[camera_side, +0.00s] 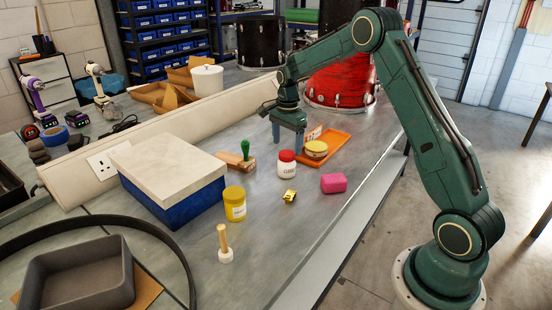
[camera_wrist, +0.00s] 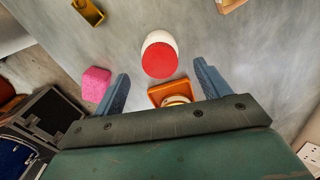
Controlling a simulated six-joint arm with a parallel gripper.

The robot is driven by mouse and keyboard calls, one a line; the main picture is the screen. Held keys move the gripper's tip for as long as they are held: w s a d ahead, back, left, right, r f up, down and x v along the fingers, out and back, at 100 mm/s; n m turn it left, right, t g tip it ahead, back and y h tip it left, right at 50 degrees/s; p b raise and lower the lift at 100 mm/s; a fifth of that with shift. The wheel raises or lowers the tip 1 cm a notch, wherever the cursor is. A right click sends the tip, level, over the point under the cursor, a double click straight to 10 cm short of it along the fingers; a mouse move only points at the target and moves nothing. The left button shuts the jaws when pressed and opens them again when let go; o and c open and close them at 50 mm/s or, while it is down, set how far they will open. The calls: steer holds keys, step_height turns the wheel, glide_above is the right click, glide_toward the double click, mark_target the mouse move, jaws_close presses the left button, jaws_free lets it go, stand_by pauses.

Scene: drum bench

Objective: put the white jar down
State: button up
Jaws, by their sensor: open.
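The white jar (camera_side: 287,170) with a red lid stands upright on the grey bench, just left of an orange tray (camera_side: 338,146). In the wrist view the jar (camera_wrist: 158,37) shows mostly as its red lid, ahead of the fingertips and centred between them. My gripper (camera_side: 288,136) points down above and slightly behind the jar in the side view. Its two blue-grey fingers are spread, with nothing between them, and are apart from the jar. In the wrist view my gripper (camera_wrist: 161,76) also shows open.
A yellow-lidded jar (camera_side: 316,150) sits on the tray. A large blue box (camera_side: 170,180) stands left. Bare bench lies toward the front edge.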

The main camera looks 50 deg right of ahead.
steer(key=shift+r, duration=2.55)
steer(key=s+a+r+n+t, duration=0.3)
steer(key=s+a+r+n, duration=0.6)
steer(key=s+a+r, duration=0.45)
steer(key=s+a+n+t, duration=0.1)
steer(key=s+a+n, duration=0.2)
steer(key=s, duration=0.6)
steer(key=s+a+n+t, duration=0.1)
steer(key=s+a+n, duration=0.2)
steer(key=s+n, duration=0.4)
steer(key=shift+s+a+f+n+t, duration=0.3)
steer(key=shift+s+f+n, duration=0.1)
steer(key=shift+s, duration=0.7)
